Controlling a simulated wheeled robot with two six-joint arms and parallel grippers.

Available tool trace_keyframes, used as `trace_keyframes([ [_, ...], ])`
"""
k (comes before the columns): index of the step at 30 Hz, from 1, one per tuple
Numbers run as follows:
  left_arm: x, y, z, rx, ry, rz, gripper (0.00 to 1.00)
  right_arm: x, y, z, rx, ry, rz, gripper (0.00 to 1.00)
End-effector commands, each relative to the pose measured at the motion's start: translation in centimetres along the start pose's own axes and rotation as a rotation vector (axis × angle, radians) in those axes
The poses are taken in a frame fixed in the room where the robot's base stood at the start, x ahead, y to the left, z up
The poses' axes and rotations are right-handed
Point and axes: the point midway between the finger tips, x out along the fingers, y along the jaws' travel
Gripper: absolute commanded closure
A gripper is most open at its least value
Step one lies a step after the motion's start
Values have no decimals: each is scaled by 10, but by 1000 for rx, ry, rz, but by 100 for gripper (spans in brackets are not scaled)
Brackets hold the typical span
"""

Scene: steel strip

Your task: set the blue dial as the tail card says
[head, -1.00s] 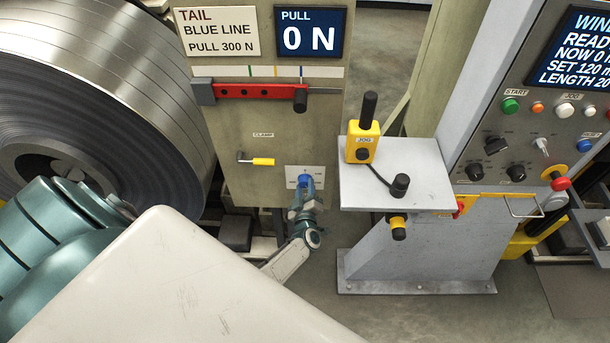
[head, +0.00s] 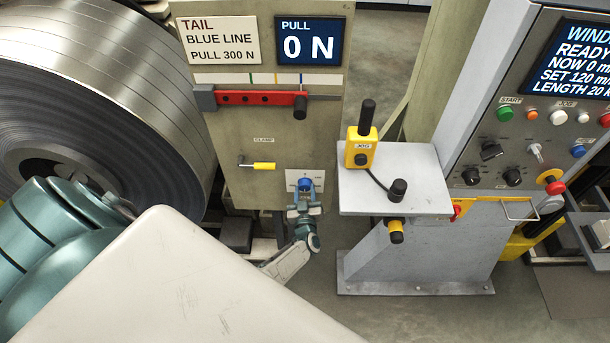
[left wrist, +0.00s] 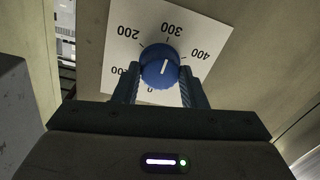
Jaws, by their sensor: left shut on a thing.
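The blue dial (head: 305,183) sits on a white scale plate low on the beige panel. My left gripper (head: 304,196) is shut on it; in the left wrist view the fingers (left wrist: 160,88) grip the blue dial (left wrist: 158,66) from both sides. Its white mark points up, roughly at 300 on the scale plate (left wrist: 125,25). The 0 and 100 figures are partly hidden by the gripper. The tail card (head: 218,41) reads "TAIL, BLUE LINE, PULL 300 N". The pull display (head: 309,41) reads 0 N. My right gripper is not in view.
A red bar (head: 258,98) with a black knob (head: 300,106) lies below a strip with coloured lines; the knob is under the blue line. A yellow clamp lever (head: 263,166) is above left. A jog pendant (head: 361,150) stands on a grey shelf (head: 425,200). A steel coil (head: 110,80) fills the left.

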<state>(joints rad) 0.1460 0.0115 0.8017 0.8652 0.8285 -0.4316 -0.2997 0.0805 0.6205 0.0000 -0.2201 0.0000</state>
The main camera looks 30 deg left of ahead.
Motion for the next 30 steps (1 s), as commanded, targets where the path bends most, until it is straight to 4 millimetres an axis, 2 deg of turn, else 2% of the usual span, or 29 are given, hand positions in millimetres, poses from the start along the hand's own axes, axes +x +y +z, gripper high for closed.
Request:
trace_keyframes([
  [10,0,0,1,1,-1,0,85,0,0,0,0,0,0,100],
  [11,0,0,1,1,-1,0,56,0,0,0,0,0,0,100],
  [13,0,0,1,1,-1,0,43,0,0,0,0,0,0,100],
  [14,0,0,1,1,-1,0,40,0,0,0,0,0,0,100],
  [23,-2,0,0,1,-1,0,40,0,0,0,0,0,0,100],
  [26,-11,0,1,1,-2,0,40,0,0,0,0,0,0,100],
  [30,-36,0,2,-1,-3,0,40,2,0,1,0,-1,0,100],
])
